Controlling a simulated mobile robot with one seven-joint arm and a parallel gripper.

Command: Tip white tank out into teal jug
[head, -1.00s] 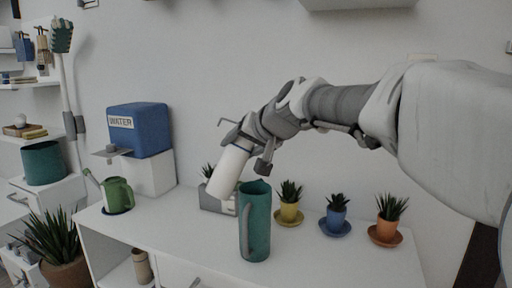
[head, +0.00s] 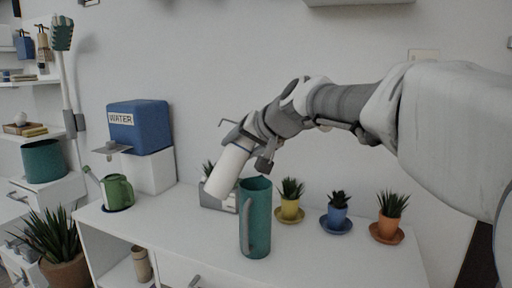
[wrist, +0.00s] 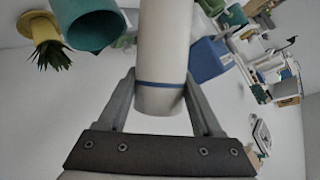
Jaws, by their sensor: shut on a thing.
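The white tank (head: 228,174) is a pale cylinder with a blue band near one end. My gripper (head: 246,136) is shut on it near the banded end and holds it tilted, its far end pointing down and left. In the wrist view the white tank (wrist: 162,50) sits between both fingers of my gripper (wrist: 160,98). The teal jug (head: 255,215) stands upright on the white desk, just right of the tank's lower end in the head view. In the wrist view the teal jug (wrist: 88,22) is cut off at the top left.
Potted plants in yellow (head: 290,208), blue (head: 337,216) and orange (head: 388,228) pots stand right of the jug. A grey planter (head: 215,203) is behind the tank. A green watering can (head: 117,192) and a blue water box (head: 140,126) are at left.

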